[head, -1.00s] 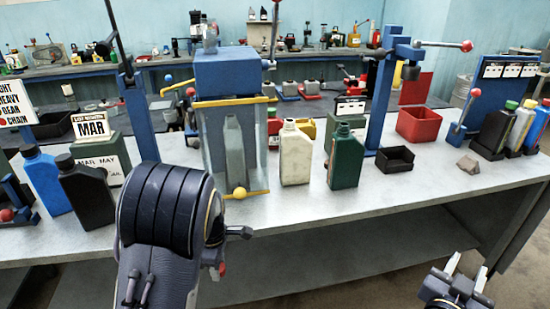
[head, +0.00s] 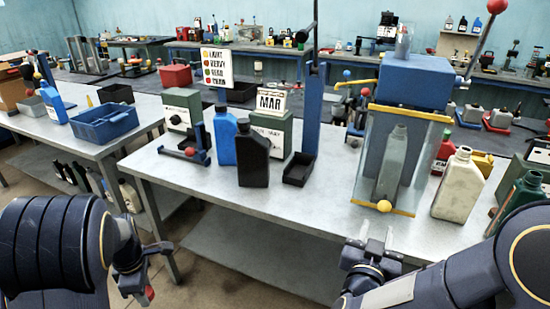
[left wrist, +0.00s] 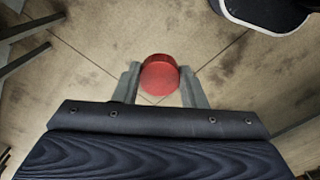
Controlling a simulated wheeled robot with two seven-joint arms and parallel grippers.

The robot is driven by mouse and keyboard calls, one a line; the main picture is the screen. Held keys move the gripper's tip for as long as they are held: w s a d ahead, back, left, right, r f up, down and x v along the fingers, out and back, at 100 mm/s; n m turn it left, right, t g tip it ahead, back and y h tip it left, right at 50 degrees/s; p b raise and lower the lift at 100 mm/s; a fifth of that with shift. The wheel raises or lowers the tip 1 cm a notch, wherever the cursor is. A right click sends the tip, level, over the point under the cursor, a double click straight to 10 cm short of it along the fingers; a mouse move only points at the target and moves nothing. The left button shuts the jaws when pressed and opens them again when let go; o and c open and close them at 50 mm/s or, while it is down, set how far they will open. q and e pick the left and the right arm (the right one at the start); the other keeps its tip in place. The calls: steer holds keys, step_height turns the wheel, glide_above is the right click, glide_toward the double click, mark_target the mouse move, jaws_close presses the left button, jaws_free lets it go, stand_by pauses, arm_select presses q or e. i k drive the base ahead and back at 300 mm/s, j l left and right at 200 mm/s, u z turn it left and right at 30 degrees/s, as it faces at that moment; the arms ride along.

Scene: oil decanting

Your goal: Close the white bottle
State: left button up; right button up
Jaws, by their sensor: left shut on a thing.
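The white bottle (head: 459,188) stands upright on the workbench at the right of the head view, and its neck shows no cap. My left gripper (head: 148,291) is low at the left, off the bench's front edge and far from the bottle. In the left wrist view its two fingers (left wrist: 160,88) are shut on a round red cap (left wrist: 160,73), with bare floor below. My right gripper (head: 376,236) is in front of the bench, left of the white bottle; its fingers are apart with nothing between them.
A green bottle (head: 522,192) stands right of the white one, partly hidden by my right arm. A blue press (head: 414,82) with a clear guard stands just left of the white bottle. Blue (head: 225,136) and black (head: 253,156) bottles stand further left. The bench's front left is clear.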

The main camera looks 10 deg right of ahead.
mark_target(462, 184)
steer(key=i+l, duration=0.1)
steer(key=l, duration=1.4)
steer(key=i+u, duration=0.05)
steer(key=i, duration=0.05)
